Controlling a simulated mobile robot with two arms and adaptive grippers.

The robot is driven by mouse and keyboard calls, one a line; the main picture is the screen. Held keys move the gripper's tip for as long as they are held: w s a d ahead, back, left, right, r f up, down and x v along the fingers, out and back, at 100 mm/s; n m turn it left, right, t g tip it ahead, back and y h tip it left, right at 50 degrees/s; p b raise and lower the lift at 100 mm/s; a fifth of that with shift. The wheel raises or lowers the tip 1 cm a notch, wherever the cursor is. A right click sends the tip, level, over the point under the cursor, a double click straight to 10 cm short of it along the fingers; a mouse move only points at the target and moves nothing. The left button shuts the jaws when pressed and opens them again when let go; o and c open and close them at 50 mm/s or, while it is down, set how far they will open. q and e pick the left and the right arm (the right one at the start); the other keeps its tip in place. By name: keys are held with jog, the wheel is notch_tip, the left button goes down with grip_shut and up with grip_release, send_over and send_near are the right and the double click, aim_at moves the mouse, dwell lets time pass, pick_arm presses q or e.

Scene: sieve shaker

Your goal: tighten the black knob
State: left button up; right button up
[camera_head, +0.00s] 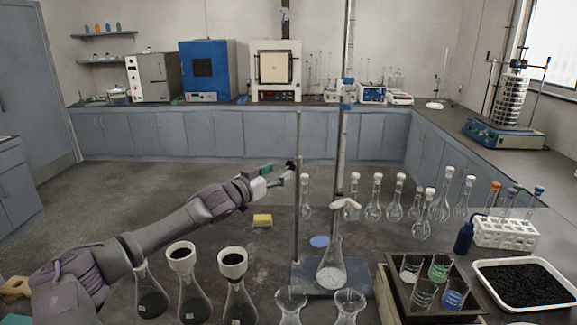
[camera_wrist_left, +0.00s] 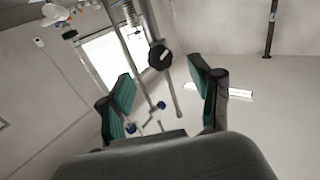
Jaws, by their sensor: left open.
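The black knob (camera_wrist_left: 160,57) is a dark, many-sided piece seen ahead of my left gripper (camera_wrist_left: 160,92) in the left wrist view. In that view it shows beyond the green-padded fingers, between them, with thin metal rods around it. In the head view a small black piece, seemingly the knob (camera_head: 290,164), is by a thin upright rod (camera_head: 298,215). My left gripper (camera_head: 277,177) reaches in from the left just beside it. The left fingers are open and empty. Contact with the knob cannot be seen. My right gripper is not in view.
A stand base (camera_head: 345,287) carries the rod, with a flask (camera_head: 331,265) on it. Several stoppered flasks stand right of the rod. Several dark-filled flasks (camera_head: 192,288) stand below my left arm. A sponge (camera_head: 262,220) lies on the bench. A sieve shaker (camera_head: 503,134) stands at the back right.

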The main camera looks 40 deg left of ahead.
aim_at(289, 166)
pick_arm(q)
jog(key=w+p, duration=0.1)
jog(key=w, duration=0.2)
jog(key=shift+w+a+r+p, duration=0.15)
jog(key=shift+w+r+p, duration=0.05)
jog(key=shift+p, duration=0.15)
jog(key=shift+w+f+p, duration=0.2)
jog(key=shift+w+p, duration=0.3)
jog(key=shift+w, duration=0.6)
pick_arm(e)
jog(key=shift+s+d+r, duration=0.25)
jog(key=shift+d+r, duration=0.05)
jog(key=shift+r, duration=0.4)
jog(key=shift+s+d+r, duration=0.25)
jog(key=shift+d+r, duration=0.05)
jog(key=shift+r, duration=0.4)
pick_arm(q)
jog(key=c, duration=1.2)
jog(key=shift+o, duration=0.2)
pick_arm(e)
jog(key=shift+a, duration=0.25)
